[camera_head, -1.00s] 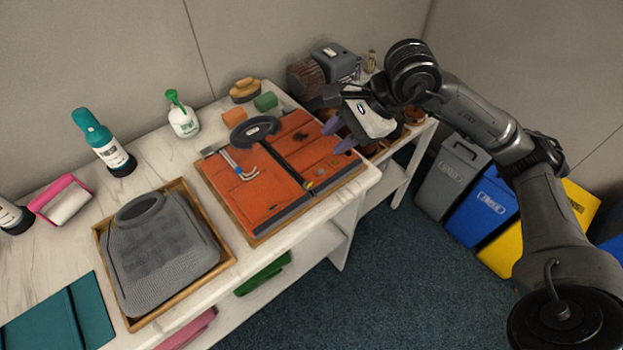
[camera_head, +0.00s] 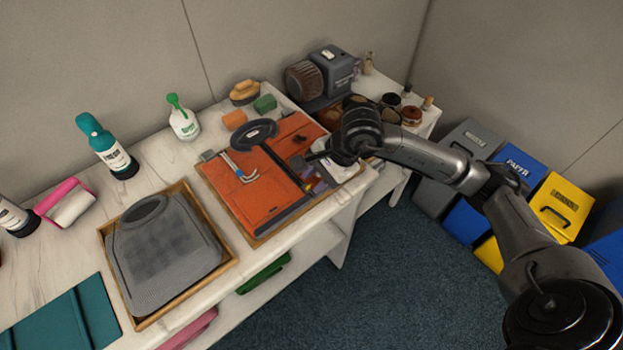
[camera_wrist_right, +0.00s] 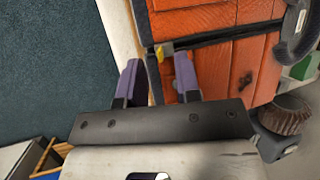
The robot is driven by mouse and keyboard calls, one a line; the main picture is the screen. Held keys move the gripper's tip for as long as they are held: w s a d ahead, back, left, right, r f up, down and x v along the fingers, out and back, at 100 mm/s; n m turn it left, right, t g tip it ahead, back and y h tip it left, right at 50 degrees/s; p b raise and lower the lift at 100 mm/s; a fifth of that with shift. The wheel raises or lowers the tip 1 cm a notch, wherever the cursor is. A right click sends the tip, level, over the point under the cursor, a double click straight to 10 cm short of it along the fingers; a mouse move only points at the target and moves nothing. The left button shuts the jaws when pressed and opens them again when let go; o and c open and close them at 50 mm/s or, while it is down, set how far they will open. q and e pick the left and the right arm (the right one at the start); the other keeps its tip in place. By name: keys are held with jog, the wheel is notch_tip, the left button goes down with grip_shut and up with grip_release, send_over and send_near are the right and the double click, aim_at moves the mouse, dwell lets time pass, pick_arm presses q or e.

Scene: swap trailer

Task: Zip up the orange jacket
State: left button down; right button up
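The orange jacket (camera_head: 237,190) lies flat on a wooden board on the white table, dark collar (camera_head: 253,132) at the far end. A dark front strip runs down its middle, and my right arm covers part of its right half. In the right wrist view its orange panels (camera_wrist_right: 202,20) lie either side of a dark strip (camera_wrist_right: 222,36), with a small yellow and grey piece (camera_wrist_right: 164,50) at the strip's end. My right gripper (camera_head: 312,182) is low at the jacket's near hem. Its purple fingers (camera_wrist_right: 159,75) are apart, the small piece just beyond their tips. My left gripper is out of view.
A grey garment (camera_head: 163,250) lies in a wooden tray left of the jacket. A silver-blue tool (camera_head: 238,167) lies on the jacket. Bottles, a pink roller (camera_head: 68,203), brushes and a grey machine (camera_head: 325,75) stand around. Coloured bins (camera_head: 562,205) stand right.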

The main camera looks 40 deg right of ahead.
aim_at(307, 186)
jog(key=shift+x, duration=1.2)
jog(key=shift+c, duration=0.3)
grip_shut()
